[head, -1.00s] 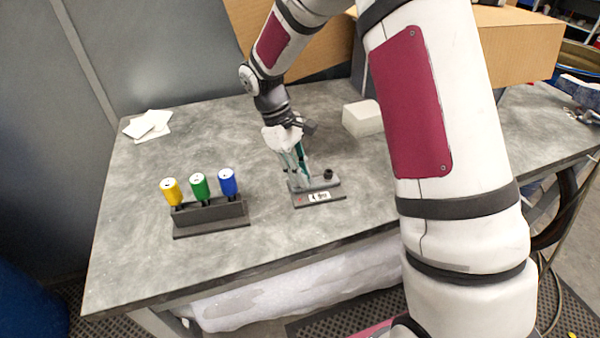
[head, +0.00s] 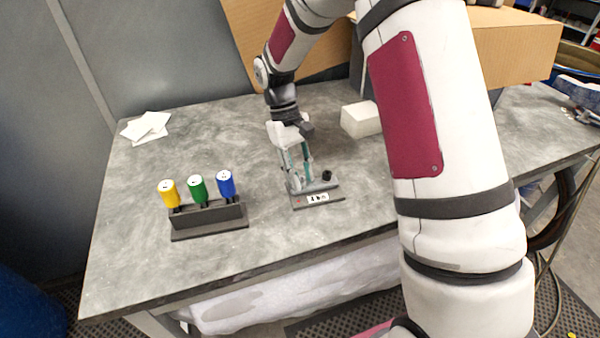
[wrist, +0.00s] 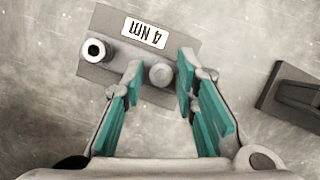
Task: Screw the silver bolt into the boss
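The fixture (wrist: 205,35), a dark plate with a raised grey block and a white "4 Nm" label (wrist: 145,33), lies on the table. It also shows in the head view (head: 332,198). In the wrist view a round grey head (wrist: 160,75), seemingly the silver bolt, sits on the block. I cannot tell its depth in the boss, which is hidden beneath it. My gripper (wrist: 160,72) points down, its teal-padded fingers on either side of the head with a gap on each side. In the head view the gripper (head: 300,185) is low over the fixture's left end.
A black hollow cylinder (wrist: 95,50) stands on the fixture beside the head. A dark rack (head: 210,218) with yellow (head: 169,193), green (head: 198,188) and blue (head: 226,183) handled tools stands left. A white block (head: 361,119) is behind right; white sheets (head: 147,127) lie back left.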

